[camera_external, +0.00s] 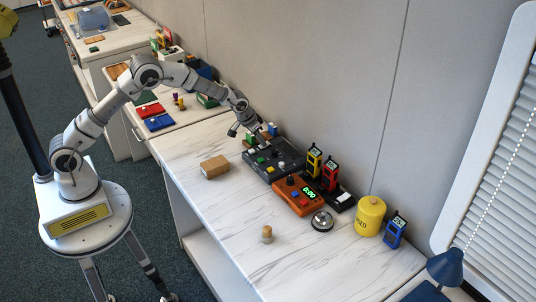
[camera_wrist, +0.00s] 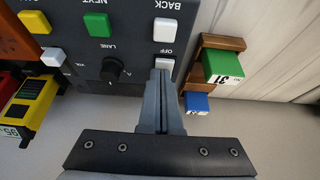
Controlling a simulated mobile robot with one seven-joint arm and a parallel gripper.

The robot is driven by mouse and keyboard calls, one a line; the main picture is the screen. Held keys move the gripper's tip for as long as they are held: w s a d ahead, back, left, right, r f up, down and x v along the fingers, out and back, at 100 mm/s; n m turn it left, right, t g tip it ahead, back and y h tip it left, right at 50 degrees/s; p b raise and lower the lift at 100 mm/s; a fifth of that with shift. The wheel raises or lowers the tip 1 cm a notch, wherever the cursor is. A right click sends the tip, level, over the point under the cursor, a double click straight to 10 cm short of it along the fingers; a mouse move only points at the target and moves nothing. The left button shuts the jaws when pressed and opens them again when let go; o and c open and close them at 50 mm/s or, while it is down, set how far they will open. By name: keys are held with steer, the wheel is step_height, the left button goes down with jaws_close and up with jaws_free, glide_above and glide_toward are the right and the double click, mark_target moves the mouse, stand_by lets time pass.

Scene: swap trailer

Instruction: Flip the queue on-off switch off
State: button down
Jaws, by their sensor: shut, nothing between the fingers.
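The dark control panel (camera_external: 262,169) stands on the white marbled counter against the wall. In the wrist view the panel (camera_wrist: 130,50) appears upside down at the top. A white switch (camera_wrist: 165,61) sits beside its "OFF" label. Its lower part is hidden behind my gripper's fingertips (camera_wrist: 161,74), which are together and empty. The fingertips overlap the switch in the picture; I cannot tell whether they touch it. In the external view my gripper (camera_external: 258,130) is at the far end of the panel. The switch is too small to read there.
A black knob (camera_wrist: 111,69), a green "NEXT" button (camera_wrist: 97,24) and a white "BACK" button (camera_wrist: 165,29) are near the switch. A wooden rack holds a green block (camera_wrist: 222,66) beside the panel. An orange box (camera_external: 296,195) and radios stand nearby. The front counter is mostly clear.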

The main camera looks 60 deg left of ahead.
steer(key=shift+w+r, duration=0.25)
steer(key=shift+w, duration=0.25)
steer(key=shift+r, duration=0.15)
step_height(320, 180, up, 4)
steer(key=p, duration=0.2)
steer(key=shift+w+r+p, duration=0.1)
steer(key=shift+w+p, duration=0.05)
steer(key=shift+p, duration=0.15)
steer(key=s+r, duration=0.6)
steer(key=r, duration=0.1)
steer(key=shift+s, duration=0.3)
